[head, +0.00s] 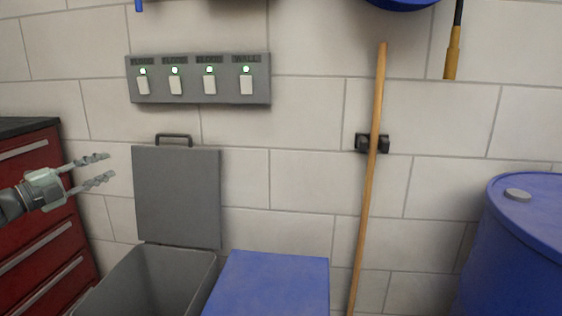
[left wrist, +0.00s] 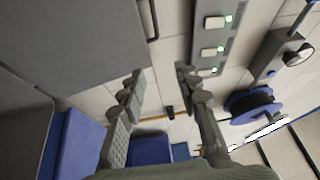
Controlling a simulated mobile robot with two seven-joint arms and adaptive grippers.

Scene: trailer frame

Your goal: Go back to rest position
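My left gripper (head: 103,170) is at the left of the head view, in front of the red drawer cabinet and left of the grey bin's raised lid. Its two fingers are apart with nothing between them. The left wrist view also shows the left gripper (left wrist: 158,76) open and empty, with the wall and switch panel beyond the fingers. My right gripper is not in either view.
A grey bin (head: 150,280) stands with its lid (head: 177,197) up, beside a blue box lid (head: 270,283). A red drawer cabinet (head: 40,215) is at left. A switch panel (head: 198,79) and wooden pole (head: 371,180) are on the wall. A blue barrel (head: 525,245) stands at right.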

